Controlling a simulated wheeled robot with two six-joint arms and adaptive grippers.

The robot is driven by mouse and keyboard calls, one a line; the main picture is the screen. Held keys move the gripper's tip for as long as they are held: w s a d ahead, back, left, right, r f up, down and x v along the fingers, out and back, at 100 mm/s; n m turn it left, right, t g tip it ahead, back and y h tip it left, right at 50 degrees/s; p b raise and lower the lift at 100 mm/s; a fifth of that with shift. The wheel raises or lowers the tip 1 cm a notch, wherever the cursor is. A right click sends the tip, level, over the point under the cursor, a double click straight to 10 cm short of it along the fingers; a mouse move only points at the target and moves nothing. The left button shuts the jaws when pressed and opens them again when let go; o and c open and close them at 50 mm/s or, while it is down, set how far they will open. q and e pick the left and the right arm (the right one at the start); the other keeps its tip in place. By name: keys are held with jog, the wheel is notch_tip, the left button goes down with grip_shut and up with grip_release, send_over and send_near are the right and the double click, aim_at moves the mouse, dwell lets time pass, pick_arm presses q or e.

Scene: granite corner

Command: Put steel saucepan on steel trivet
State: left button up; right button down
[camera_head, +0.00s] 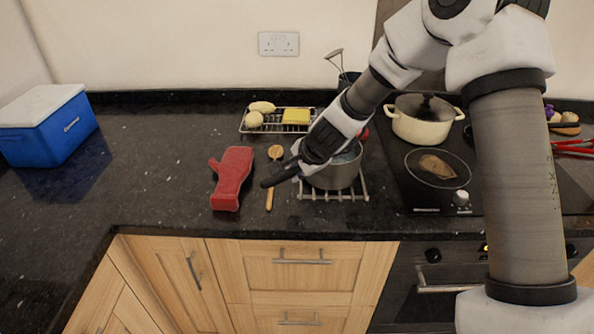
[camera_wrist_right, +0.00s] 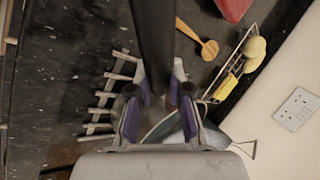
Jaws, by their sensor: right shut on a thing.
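The steel saucepan (camera_head: 338,174) is upright over the steel trivet (camera_head: 362,194) on the dark counter. I cannot tell whether its base touches the bars or hovers just above them. My right gripper (camera_head: 308,160) is shut on the saucepan's black handle (camera_head: 279,176), which points left. In the right wrist view the handle (camera_wrist_right: 153,45) runs between the fingers (camera_wrist_right: 160,112). The trivet's bars (camera_wrist_right: 103,100) show left of them, and the pan is mostly hidden by the gripper. My left gripper is not in view.
A red oven mitt (camera_head: 231,178) and a wooden spoon (camera_head: 270,190) lie left of the trivet. A wire rack (camera_head: 243,128) with food stands behind. A blue cool box (camera_head: 50,135) stands far left; counter between is clear.

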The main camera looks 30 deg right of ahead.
jog(key=c, duration=1.1)
grip_release()
jog(key=shift+s, duration=0.15)
